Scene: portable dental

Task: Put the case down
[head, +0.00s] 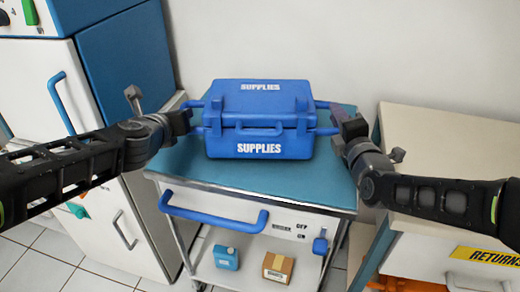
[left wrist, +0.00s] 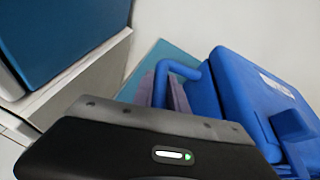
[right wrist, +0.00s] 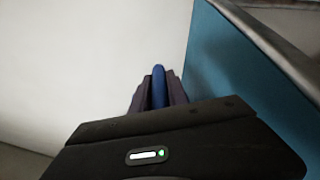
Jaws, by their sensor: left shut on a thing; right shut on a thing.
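The blue case (head: 258,122), marked SUPPLIES on lid and front, is closed and level over the teal top of the cart (head: 275,178). I cannot tell whether its underside touches that top. My left gripper (head: 187,114) is shut on the case's left side handle; the left wrist view shows the fingers (left wrist: 164,90) around the handle beside the case body (left wrist: 232,88). My right gripper (head: 339,122) is shut on the right side handle; the right wrist view shows the blue bar (right wrist: 159,86) between the fingers, with the case body out of view.
A white and blue cabinet (head: 100,130) stands close on the left. A cream unit marked RETURNS (head: 450,140) stands on the right.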

